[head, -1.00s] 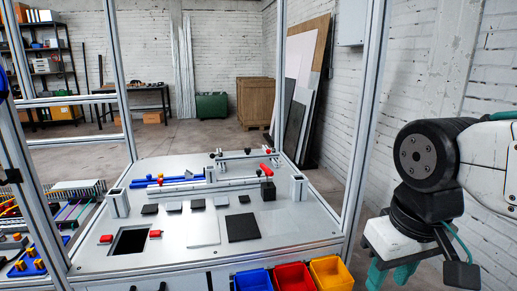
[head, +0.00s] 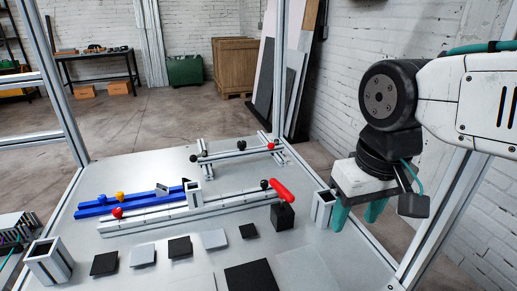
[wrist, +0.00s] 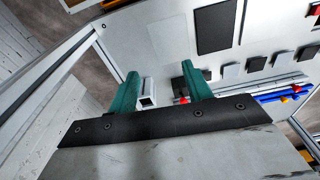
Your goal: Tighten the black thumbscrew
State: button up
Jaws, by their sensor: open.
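Several small black knobs show in the head view, and I cannot tell which is the thumbscrew. One black knob (head: 264,184) stands on the near silver rail (head: 190,208), beside the red handle. Another black knob (head: 241,145) is on the far raised rail (head: 222,155), with one more at its left end (head: 194,158). My gripper (head: 356,222) is open and empty, its teal fingers pointing down at the table's right edge, apart from the knobs. In the wrist view my gripper (wrist: 160,71) frames a square silver post.
A red handle (head: 282,191) sits on a black block (head: 283,216). A silver post (head: 323,207) stands close left of my gripper. A frame upright (head: 440,215) rises at the right. Blue rails (head: 130,202) and flat plates (head: 250,277) lie on the metal table.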

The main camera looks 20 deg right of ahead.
jog(key=w+r+m, duration=0.1)
jog(key=w+m, duration=0.6)
jog(key=w, duration=0.3)
jog(key=m+g, duration=0.1)
jog(key=m, duration=1.8)
send_over(264, 181)
jog(key=f, duration=1)
jog(key=shift+s+f, duration=0.25)
jog(key=shift+f, duration=0.05)
jog(key=shift+w+f, duration=0.1)
jog(key=shift+f, duration=0.2)
notch_tip(264, 181, down, 7)
jog(key=shift+f, duration=0.2)
jog(key=c, duration=1.1)
